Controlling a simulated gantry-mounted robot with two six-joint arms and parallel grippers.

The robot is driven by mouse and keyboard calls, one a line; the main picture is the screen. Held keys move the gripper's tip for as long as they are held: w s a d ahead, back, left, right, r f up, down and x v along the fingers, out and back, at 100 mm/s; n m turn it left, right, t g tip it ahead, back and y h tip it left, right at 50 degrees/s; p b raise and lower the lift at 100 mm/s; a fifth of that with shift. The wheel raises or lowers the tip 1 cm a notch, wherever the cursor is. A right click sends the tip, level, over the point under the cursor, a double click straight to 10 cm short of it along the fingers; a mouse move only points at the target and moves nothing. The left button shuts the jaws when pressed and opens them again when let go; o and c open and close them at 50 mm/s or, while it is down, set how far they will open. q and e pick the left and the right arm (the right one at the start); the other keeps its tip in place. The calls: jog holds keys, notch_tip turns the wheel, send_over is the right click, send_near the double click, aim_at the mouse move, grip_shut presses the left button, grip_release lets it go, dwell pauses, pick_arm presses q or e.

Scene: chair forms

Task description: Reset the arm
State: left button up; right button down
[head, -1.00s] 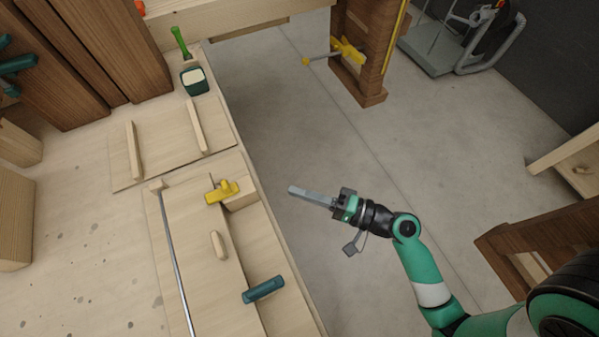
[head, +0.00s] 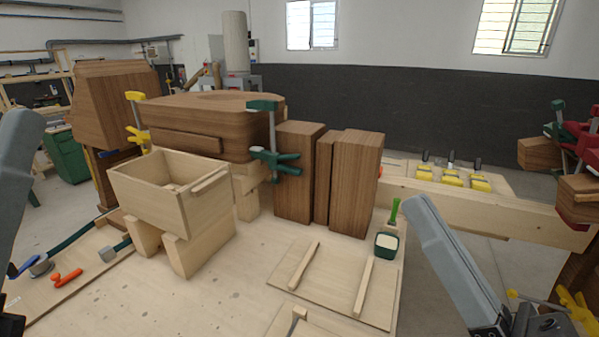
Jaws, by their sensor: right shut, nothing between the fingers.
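My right gripper (head: 418,206) reaches up from the lower right in the head view, close to the camera. Its long grey fingers are together and hold nothing. It appears in front of the floor and a long timber beam, right of the workbench (head: 225,300). My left gripper (head: 28,120) shows only in part as a grey finger at the left edge. The rest of it is cut off, so its opening is hidden.
A wooden box (head: 150,200) stands on blocks at the bench's left. Dark wood forms (head: 298,175) and a clamped form (head: 200,112) stand behind. A green glue pot (head: 386,245) with a brush sits near the bench's right edge. Yellow clamps (head: 452,180) lie farther right.

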jog(key=s+d+r+m+t+h+p, duration=0.1)
jog(key=s+d+r+m+t+h, duration=0.15)
jog(key=d+r+t+h, duration=0.6)
notch_tip(320, 180, up, 30)
jog(key=a+g+h+p, duration=0.1)
jog(key=g+p, duration=0.2)
jog(key=p, duration=2.6)
jog(key=shift+s+a+f+n+h, duration=0.15)
jog(key=shift+s+f+n+h, duration=0.1)
jog(key=shift+s+n+h, duration=0.1)
jog(key=shift+f, duration=0.1)
